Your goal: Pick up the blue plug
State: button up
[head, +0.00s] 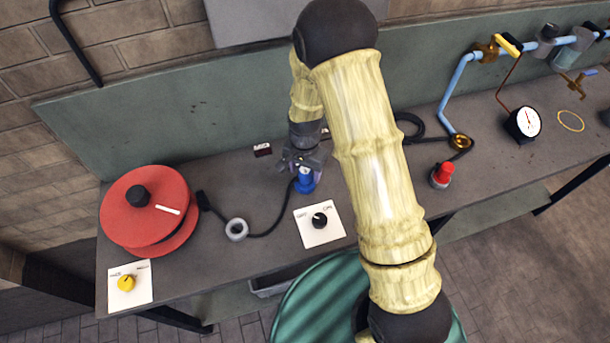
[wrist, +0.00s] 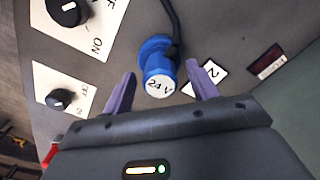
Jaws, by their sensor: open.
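The blue plug (wrist: 156,58) stands on the grey bench top, with a pale end marked "24 V" and a black cable running from it. In the head view the blue plug (head: 305,182) is just below my gripper (head: 303,163), partly covered by it. In the wrist view my gripper (wrist: 160,92) is open, with one purple finger on each side of the plug's pale end. Gaps show between the fingers and the plug, and I cannot tell the remaining height above it.
A red reel (head: 150,218) stands at the left. A white plate with a black knob (head: 320,220) is close to the plug. A red button (head: 443,174), pressure gauge (head: 525,124) and blue pipe (head: 458,85) are at the right.

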jog(key=c, duration=1.1)
jog(key=shift+c, duration=0.2)
notch_tip(320, 180, up, 10)
jog(key=shift+r+b, duration=0.1)
jog(key=shift+b, duration=0.85)
jog(key=shift+f, duration=0.2)
jog(key=shift+f+b, duration=1.25)
jog(key=shift+f, duration=0.75)
